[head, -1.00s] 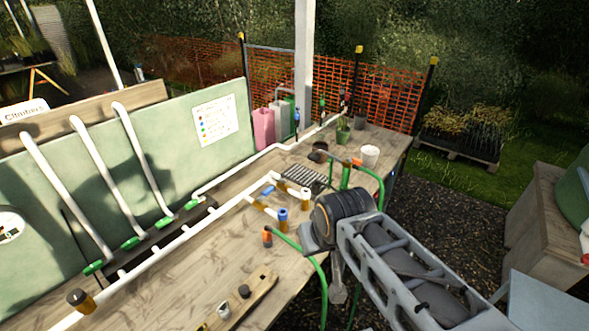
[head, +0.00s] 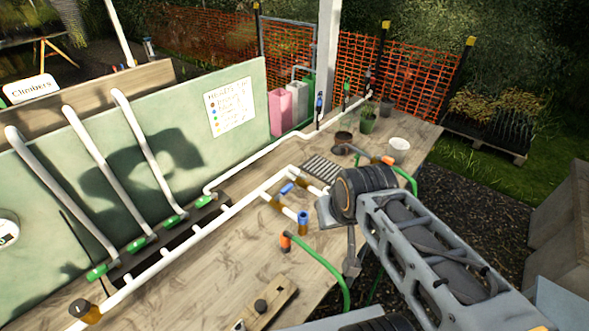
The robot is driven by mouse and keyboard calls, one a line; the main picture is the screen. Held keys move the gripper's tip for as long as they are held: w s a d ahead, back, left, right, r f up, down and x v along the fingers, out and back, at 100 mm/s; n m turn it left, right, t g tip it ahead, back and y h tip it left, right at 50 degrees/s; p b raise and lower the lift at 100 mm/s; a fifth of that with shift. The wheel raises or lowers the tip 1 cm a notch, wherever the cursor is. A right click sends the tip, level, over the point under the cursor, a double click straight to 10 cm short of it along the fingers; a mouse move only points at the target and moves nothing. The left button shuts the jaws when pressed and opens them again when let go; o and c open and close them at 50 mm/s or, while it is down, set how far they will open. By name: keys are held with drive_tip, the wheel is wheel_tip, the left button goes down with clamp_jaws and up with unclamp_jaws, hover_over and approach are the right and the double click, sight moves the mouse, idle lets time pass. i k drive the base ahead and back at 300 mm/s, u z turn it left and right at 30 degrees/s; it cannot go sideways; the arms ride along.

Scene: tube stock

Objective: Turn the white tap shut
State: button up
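White pipework (head: 215,215) runs along the wooden bench (head: 225,285). A short branch on its right side carries a fitting with a blue lever (head: 287,188) and an upright blue-topped fitting (head: 302,217). The white tap, seen a second ago just right of these, is now hidden, or nearly so, behind my wrist. My gripper (head: 338,235) hangs over the bench's right edge, just right of the blue-topped fitting. Its fingers are partly hidden by the wrist, so their opening is unclear, and I see nothing held.
A green hose with an orange end (head: 286,240) curves over the bench edge close to my gripper. Green taps (head: 138,244) line the left pipes. A white pot (head: 400,147) and a green pot (head: 368,122) stand at the far end. A wooden block (head: 268,303) lies in front.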

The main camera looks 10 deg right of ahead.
sight(291, 168)
drive_tip(key=k, duration=1.5)
drive_tip(key=z, duration=0.95)
drive_tip(key=i, duration=2.5)
drive_tip(key=u, duration=2.15)
